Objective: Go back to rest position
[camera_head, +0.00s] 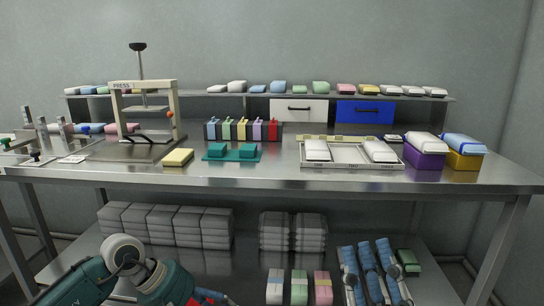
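One of my teal and white arms (125,265) reaches in at the bottom left, in front of the lower shelf. A small red and blue part (205,297) shows beyond it at the bottom edge; I cannot tell what it is. I cannot make out the fingertips of either gripper, so I see neither what they hold nor whether they are open. No arm of mine shows over the tabletop.
The steel table (300,183) carries a press (145,110), a yellow block (178,157), a teal fixture (232,153), a framed tray (350,165), and purple (425,155) and yellow bins (465,159). Grey stacks (165,223) and blue-grey items (370,270) sit below.

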